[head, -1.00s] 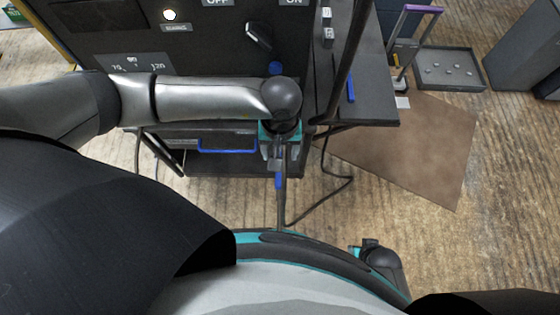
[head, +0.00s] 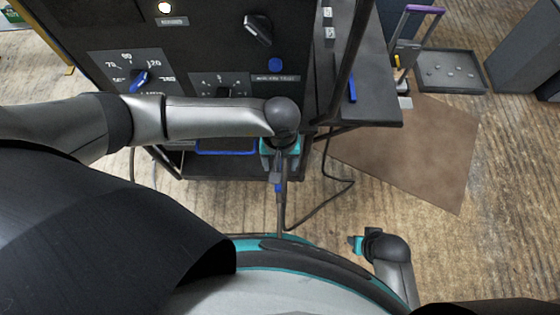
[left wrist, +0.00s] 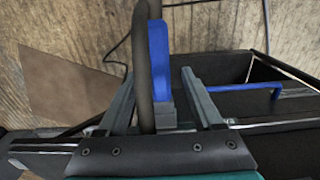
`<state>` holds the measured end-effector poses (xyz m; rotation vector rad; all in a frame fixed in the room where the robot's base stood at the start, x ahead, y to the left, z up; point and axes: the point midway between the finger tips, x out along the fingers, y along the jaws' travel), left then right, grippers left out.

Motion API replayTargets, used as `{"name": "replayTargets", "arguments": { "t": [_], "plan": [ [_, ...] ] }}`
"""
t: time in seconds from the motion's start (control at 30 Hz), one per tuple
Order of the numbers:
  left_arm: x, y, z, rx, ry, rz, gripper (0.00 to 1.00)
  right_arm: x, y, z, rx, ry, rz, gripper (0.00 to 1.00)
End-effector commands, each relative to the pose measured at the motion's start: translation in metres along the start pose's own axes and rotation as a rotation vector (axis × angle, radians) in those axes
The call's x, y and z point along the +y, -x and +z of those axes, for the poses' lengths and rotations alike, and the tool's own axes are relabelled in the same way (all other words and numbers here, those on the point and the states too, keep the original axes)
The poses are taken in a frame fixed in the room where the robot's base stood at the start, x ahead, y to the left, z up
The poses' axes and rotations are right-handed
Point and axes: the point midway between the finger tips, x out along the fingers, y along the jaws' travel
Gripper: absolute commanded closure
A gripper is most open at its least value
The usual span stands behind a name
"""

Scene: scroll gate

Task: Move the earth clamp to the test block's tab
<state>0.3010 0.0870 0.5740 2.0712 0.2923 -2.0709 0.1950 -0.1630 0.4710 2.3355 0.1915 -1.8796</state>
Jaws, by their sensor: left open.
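My left gripper (head: 279,165) points down in front of the dark machine. In the left wrist view its two grey fingers (left wrist: 158,105) are apart. A blue piece with a grey end (left wrist: 159,60), which looks like the earth clamp, is between them beside a dark cable (left wrist: 141,65). I cannot tell whether the fingers touch it. The blue also shows below the gripper in the head view (head: 278,187). My right gripper (head: 358,244) is partly seen at lower right, its fingers unclear. I cannot make out the test block's tab for certain.
The machine panel (head: 190,60) with knobs stands ahead. A dark side shelf (head: 378,108) holds a blue strip (head: 352,89). A dark cable (head: 325,203) loops over the floor. A brown mat (head: 425,150) and a grey tray (head: 451,70) lie at right.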

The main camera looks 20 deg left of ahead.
Motion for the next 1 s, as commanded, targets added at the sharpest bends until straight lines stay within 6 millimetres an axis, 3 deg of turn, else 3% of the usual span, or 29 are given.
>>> {"name": "replayTargets", "arguments": {
  "t": [0.07, 0.63, 1.0],
  "plan": [
    [0.0001, 0.0001, 0.0001, 0.0, 0.0, 0.0, 0.35, -0.0001, 0.0, 0.0001, 0.0, 0.0, 0.0, 0.5],
    [0.0, 0.0003, 0.0, 0.0, 0.0, 0.0, 0.99, -0.0001, -0.0001, -0.0001, 0.001, -0.001, 0.0, 0.5],
    [-0.0001, 0.0003, -0.0001, 0.0, 0.0, 0.0, 1.0, -0.0003, -0.0002, 0.0, 0.0, 0.0, -0.001, 0.5]
  ]
}}
